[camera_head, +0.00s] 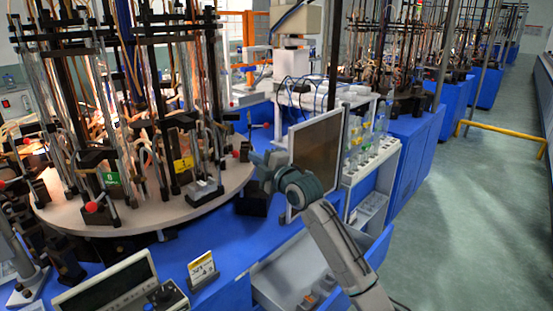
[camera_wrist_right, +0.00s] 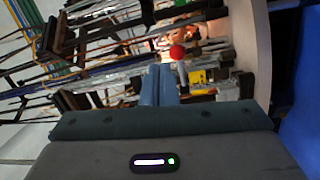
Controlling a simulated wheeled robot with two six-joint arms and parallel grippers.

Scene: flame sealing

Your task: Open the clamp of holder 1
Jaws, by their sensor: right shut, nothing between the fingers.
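A round turntable (camera_head: 160,217) carries several upright holders with rods, glass tubes and black clamps. One holder bears a yellow label (camera_head: 183,164) and another a green label (camera_head: 111,178); I cannot read their numbers surely, so I cannot tell which is holder 1. A red knob (camera_head: 236,154) sticks out on the turntable's right side. My right gripper (camera_head: 259,160) is just right of this knob, apart from the labelled holders. In the right wrist view its fingers (camera_wrist_right: 158,84) are shut and empty, with a red knob (camera_wrist_right: 178,52) just beyond their tips. My left gripper is not in view.
A monitor (camera_head: 316,150) stands close right of my right gripper. A small card stand (camera_head: 202,270) and a tilted screen (camera_head: 110,290) sit on the blue bench at the front. White shelves with bottles (camera_head: 368,150) are farther right.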

